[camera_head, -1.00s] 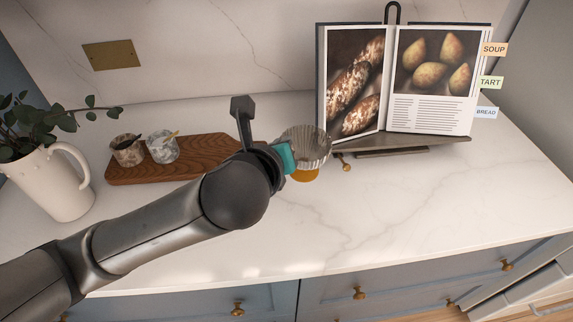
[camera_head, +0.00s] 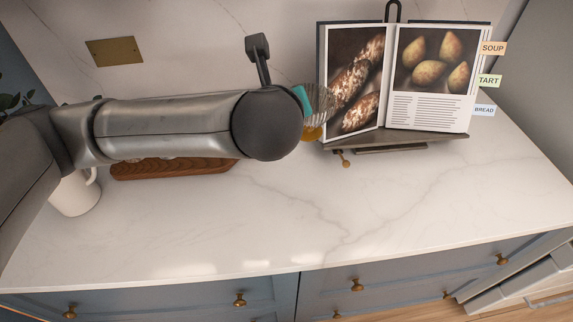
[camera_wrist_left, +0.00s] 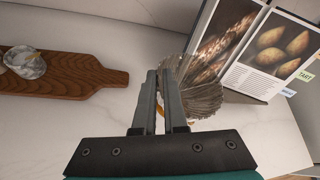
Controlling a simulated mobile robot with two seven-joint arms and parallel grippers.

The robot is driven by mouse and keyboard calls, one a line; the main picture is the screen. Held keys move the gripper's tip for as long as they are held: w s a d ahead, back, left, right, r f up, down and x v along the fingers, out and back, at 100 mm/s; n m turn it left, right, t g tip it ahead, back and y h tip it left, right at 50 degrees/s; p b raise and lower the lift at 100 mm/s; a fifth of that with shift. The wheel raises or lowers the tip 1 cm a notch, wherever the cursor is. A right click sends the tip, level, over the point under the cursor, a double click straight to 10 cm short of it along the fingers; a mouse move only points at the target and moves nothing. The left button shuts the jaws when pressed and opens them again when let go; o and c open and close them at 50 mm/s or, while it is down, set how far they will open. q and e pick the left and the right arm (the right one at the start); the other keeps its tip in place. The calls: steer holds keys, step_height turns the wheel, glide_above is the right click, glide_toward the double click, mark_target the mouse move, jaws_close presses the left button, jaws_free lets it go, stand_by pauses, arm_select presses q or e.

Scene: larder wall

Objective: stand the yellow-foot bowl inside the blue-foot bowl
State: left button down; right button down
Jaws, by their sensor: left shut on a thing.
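The yellow-foot bowl (camera_head: 319,103) is clear fluted glass with an amber-yellow foot. It is in the air in front of the cookbook, at the end of my left arm. My left gripper (camera_wrist_left: 161,80) is shut on the bowl's near side; the bowl also shows in the left wrist view (camera_wrist_left: 204,96), to the right of the fingers. In the head view my arm hides most of the gripper. I see no blue-foot bowl in either current view. My right gripper is not in view.
An open cookbook (camera_head: 431,75) leans on a stand at the back. A wooden board (camera_head: 172,170) lies left, partly behind my arm, with a marbled cup (camera_wrist_left: 25,62) on it. A white jug (camera_head: 75,194) stands further left. The front and right counter (camera_head: 400,200) is clear.

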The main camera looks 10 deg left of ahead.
arm_select(q)
step_height(320, 180, down, 16)
steer(key=b, duration=0.3)
steer(key=shift+f, duration=0.2)
steer(key=shift+f, duration=0.1)
steer(key=c, duration=1)
jaws_free()
